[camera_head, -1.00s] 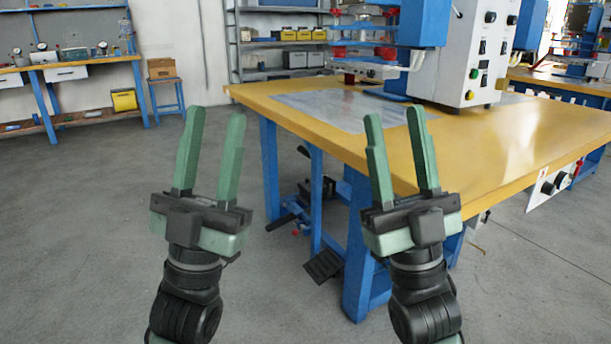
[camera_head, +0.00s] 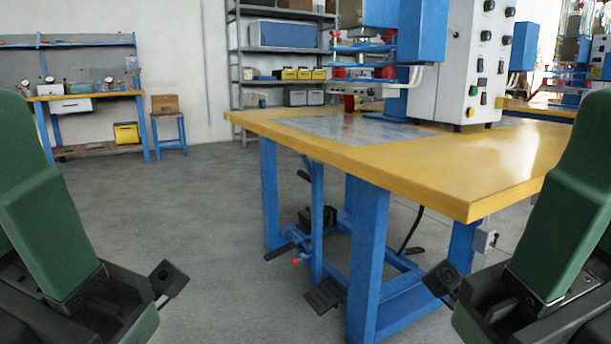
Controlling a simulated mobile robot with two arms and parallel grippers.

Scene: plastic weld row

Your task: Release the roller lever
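Several lever-like parts show under the yellow-topped table. I cannot tell which is the roller lever. A black handle (camera_head: 279,251) sticks out to the left low down, beside a small red knob (camera_head: 296,262). Another black handle (camera_head: 303,175) juts out near the blue upright under the tabletop. My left gripper (camera_head: 50,220) is large at the left edge and my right gripper (camera_head: 565,215) is large at the right edge. Both are partly cut off, so their openings do not show. Both appear apart from the table and the levers.
The yellow table (camera_head: 420,165) carries a white control box (camera_head: 462,65) and a press. Its blue leg (camera_head: 367,260) and a black foot pedal (camera_head: 325,294) stand near the front. The grey floor (camera_head: 190,240) to the left is clear. A workbench (camera_head: 85,97) and shelving are behind.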

